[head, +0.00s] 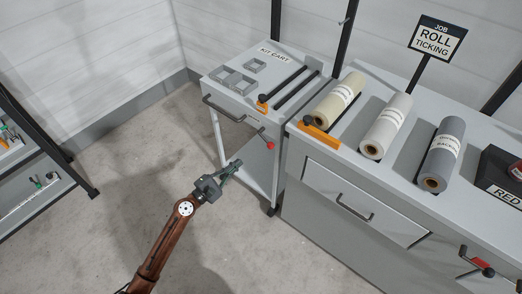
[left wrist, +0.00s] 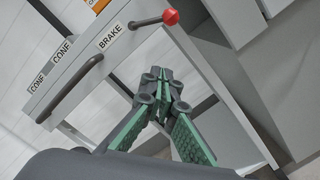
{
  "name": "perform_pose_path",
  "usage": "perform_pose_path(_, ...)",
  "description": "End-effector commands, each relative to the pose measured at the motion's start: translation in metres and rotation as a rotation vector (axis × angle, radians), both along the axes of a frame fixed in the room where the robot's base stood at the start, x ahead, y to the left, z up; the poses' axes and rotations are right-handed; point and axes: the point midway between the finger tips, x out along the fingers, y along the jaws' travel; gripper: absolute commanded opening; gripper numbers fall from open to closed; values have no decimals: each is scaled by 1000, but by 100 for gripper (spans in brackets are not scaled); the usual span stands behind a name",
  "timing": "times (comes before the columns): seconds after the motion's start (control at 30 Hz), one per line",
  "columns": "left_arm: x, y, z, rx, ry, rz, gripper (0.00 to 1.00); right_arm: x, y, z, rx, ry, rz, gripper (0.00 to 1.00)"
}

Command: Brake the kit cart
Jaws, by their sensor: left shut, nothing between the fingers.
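The kit cart (head: 225,92) is a pale grey cart standing against the end of the counter, with a "KIT CART" label on top. A brake lever with a red knob (head: 270,146) sticks out from its front at the right side. In the left wrist view the red knob (left wrist: 171,17) ends a dark lever beside a "BRAKE" label (left wrist: 110,36). My left gripper (head: 236,164) is shut and empty, in front of the cart, below and to the left of the knob, apart from it. The gripper's fingers (left wrist: 163,88) show below the knob in the wrist view. My right gripper is not in view.
A dark push handle (head: 222,108) spans the cart's front left. The counter (head: 340,150) with rolls and drawers stands right of the cart. A shelf rack (head: 45,190) stands far left. The floor (head: 110,170) between is clear.

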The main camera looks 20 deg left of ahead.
Motion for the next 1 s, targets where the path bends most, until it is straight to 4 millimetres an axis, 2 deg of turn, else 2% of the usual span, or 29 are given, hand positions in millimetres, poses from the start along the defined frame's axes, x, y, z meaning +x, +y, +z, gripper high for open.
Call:
perform_pose_path(0.23,0,0,0,3,0,2,0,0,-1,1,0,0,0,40)
perform_pose_path(0.37,7,-3,1,3,-2,2,0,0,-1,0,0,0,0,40)
perform_pose_path(0.47,19,-8,2,3,-2,2,0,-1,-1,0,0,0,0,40)
perform_pose_path(0.9,95,-42,4,4,0,0,0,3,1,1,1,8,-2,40)
perform_pose_path(0.93,92,-44,6,3,1,1,0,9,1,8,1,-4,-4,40)
perform_pose_path(1.0,90,-50,13,3,-1,2,0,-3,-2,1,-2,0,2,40)
